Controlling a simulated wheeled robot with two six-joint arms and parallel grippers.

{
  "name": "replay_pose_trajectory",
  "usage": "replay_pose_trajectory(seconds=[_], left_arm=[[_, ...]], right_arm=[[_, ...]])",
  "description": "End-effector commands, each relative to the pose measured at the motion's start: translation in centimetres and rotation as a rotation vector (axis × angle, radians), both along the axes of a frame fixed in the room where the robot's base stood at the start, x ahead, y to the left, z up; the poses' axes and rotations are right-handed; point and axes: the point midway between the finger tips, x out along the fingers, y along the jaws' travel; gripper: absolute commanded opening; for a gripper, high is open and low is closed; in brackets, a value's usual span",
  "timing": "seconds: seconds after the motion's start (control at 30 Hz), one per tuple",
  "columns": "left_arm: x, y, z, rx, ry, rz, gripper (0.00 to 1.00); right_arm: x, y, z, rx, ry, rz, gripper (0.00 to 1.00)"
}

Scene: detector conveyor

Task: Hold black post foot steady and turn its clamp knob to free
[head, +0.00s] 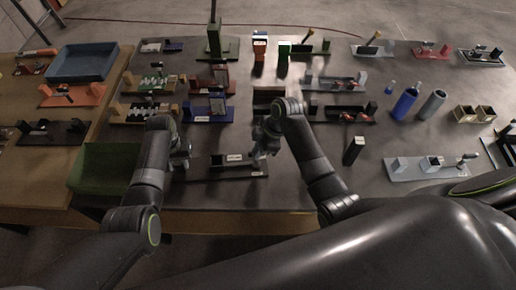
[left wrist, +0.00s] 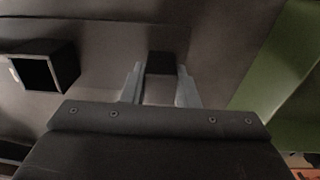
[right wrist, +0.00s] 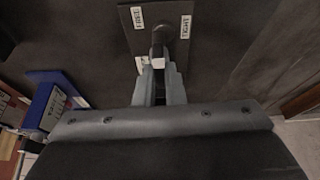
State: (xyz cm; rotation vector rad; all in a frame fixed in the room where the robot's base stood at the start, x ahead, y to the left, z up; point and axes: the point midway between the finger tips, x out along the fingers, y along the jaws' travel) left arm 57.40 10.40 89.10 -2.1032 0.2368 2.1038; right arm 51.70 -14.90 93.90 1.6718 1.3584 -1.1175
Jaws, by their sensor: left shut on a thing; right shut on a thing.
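A long dark base plate (head: 215,172) lies at the front middle of the table, with a black box (head: 236,159) on it. The box shows open in the left wrist view (left wrist: 48,70). My left gripper (head: 187,160) is shut on a black block, likely the post foot (left wrist: 161,63), at the plate's left end. My right gripper (head: 258,154) is at the plate's right end, shut on the small clamp knob (right wrist: 158,38). A black plate with white labels (right wrist: 137,17) lies under the knob. The knob's lower part is hidden between the fingers.
A green tray (head: 105,168) stands close left of my left gripper. A black upright block (head: 353,150) and a grey fixture (head: 425,168) are to the right. The table's front edge is close in front.

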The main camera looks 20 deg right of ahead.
Motion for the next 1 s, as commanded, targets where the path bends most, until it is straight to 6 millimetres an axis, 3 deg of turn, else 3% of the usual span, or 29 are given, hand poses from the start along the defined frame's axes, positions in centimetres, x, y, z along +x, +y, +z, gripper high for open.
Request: replay_pose_trajectory(seconds=[0.1,0.13,0.3,0.67,0.83,1.0], left_arm=[[0.0,0.1,0.0,0.002,0.000,-0.001,0.00],[0.0,0.1,0.0,0.002,0.000,-0.001,0.00],[0.0,0.1,0.0,0.002,0.000,-0.001,0.00],[0.0,0.1,0.0,0.002,0.000,-0.001,0.00],[0.0,0.1,0.0,0.002,0.000,0.000,0.00],[0.0,0.1,0.0,0.002,0.000,0.000,0.00]], right_arm=[[0.0,-0.1,0.0,-0.002,-0.002,0.000,0.00],[0.0,-0.1,0.0,-0.003,-0.002,0.000,0.12],[0.0,-0.1,0.0,-0.002,0.000,0.000,0.32],[0.0,-0.3,0.6,-0.002,-0.003,-0.001,0.32],[-0.1,-1.3,2.9,-0.003,-0.005,-0.001,0.32],[-0.4,-2.8,6.4,-0.004,-0.006,0.000,0.32]])
